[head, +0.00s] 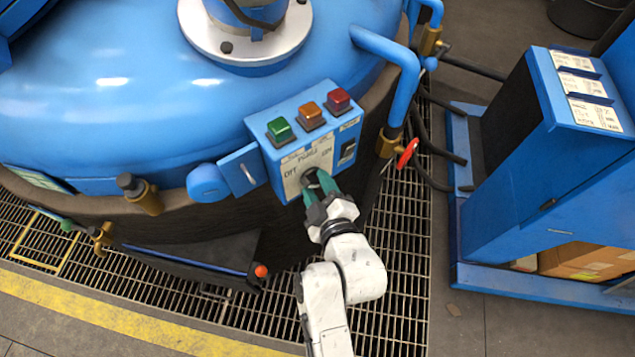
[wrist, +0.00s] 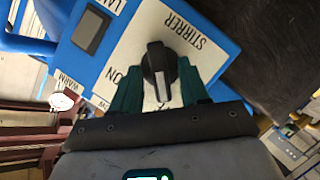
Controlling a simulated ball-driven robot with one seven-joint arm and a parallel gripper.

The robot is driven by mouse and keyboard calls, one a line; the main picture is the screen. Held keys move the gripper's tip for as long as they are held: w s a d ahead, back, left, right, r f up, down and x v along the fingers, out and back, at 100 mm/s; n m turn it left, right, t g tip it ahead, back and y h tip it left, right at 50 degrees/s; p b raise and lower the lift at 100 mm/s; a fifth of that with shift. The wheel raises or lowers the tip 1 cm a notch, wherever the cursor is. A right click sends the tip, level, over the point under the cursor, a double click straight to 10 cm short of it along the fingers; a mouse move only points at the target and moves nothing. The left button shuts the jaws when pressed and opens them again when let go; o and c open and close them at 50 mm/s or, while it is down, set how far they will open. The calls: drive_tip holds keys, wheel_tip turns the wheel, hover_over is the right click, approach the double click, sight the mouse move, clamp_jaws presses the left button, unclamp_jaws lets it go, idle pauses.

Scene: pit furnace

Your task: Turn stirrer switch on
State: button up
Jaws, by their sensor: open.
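The stirrer switch is a black rotary knob (wrist: 158,62) on a white plate marked STIRRER in the wrist view. In the head view the plate (head: 291,176) is on the front of a blue control box, with Off at left and ON at right. My gripper (head: 320,183) is open, its green fingers (wrist: 159,88) on either side of the knob. I cannot tell whether they touch it. The fingers partly hide the knob in the head view.
The control box (head: 262,143) carries green (head: 280,130), orange (head: 310,115) and red (head: 339,100) buttons and a black rocker switch (head: 347,152). A blue pipe (head: 405,80) and a red valve handle (head: 406,154) are at right. A blue cabinet (head: 520,150) stands further right.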

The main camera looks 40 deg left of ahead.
drive_tip(key=shift+w+a+f, duration=0.1)
drive_tip(key=shift+a, duration=0.2)
clamp_jaws()
